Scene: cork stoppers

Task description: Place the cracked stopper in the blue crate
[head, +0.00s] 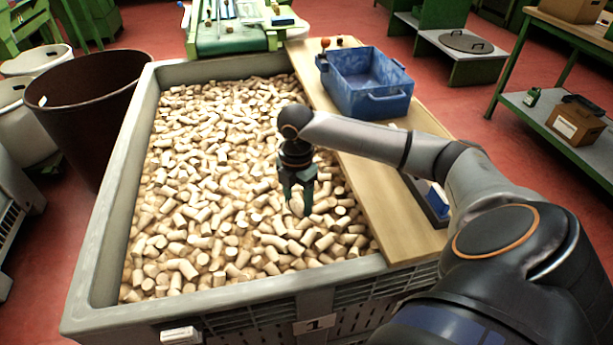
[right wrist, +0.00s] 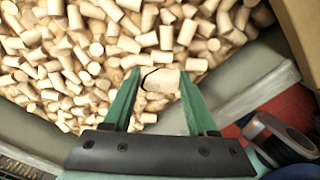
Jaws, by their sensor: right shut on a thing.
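My right gripper (head: 298,190) points down over the mass of corks in the big grey bin. It is shut on a pale cork stopper (head: 297,206), held between the fingertips. In the right wrist view, this cracked stopper (right wrist: 163,80) lies crosswise between the green fingers (right wrist: 158,92), with a dark curved line at its left end. I cannot tell how far it is clear of the corks below. The blue crate (head: 386,107) stands on the wooden board at the bin's right side, up and right of the gripper. My left gripper is not in view.
The grey bin (head: 95,245) is full of loose corks (head: 200,200). The wooden board (head: 385,205) runs along its right side. Small round things (head: 325,42) lie behind the crate. A green machine (head: 235,40) stands at the back, and a brown barrel (head: 85,110) at left.

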